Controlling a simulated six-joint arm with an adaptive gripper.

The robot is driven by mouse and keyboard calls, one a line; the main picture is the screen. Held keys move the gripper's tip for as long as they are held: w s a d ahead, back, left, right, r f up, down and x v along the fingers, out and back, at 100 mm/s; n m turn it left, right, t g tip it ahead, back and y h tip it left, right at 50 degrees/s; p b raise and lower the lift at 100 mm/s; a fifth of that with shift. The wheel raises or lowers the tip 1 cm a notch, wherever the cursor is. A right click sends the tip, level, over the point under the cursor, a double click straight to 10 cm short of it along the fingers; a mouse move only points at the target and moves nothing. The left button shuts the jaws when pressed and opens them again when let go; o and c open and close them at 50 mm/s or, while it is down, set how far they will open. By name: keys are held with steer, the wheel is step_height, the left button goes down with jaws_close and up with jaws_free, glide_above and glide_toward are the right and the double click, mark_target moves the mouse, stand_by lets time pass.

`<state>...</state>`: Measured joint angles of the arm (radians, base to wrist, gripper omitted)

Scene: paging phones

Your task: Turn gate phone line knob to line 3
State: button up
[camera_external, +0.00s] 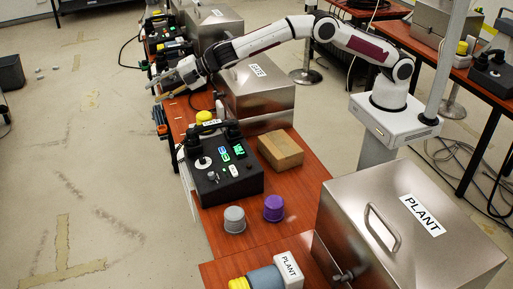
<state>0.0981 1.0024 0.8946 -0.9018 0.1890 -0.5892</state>
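A black phone unit (224,184) sits on the red-brown table, with lit green displays (239,149) on its sloped face. A small label (210,123) stands at its back and seems to read GATE. A round pale knob (202,162) shows at the left of its face; its line setting is too small to read. My gripper (158,86) is beyond the phone unit, up and to the left of it in the picture, pointing left near the table's left edge. It is apart from the phone unit. Its fingers are too small to tell whether they are open.
A steel box labelled GATE (258,86) stands behind the phone unit, and a larger steel box labelled PLANT (375,215) is at front right. A brown block (281,151), a grey cup (234,219) and a purple cup (273,208) are near the phone. Open floor lies left.

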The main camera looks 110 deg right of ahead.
steer(key=s+f+m+g, duration=0.4)
steer(key=s+f+m, duration=0.2)
steer(key=f, duration=0.2)
steer(key=m+g+y, duration=0.4)
steer(key=m+y, duration=0.1)
glide_toward(202, 158)
steer(key=shift+w+f, duration=0.3)
steer(key=shift+d, duration=0.1)
steer(key=shift+f, duration=0.15)
steer(key=shift+x, duration=3.75)
steer(key=shift+s, duration=0.1)
steer(key=shift+c, duration=0.4)
jaws_close()
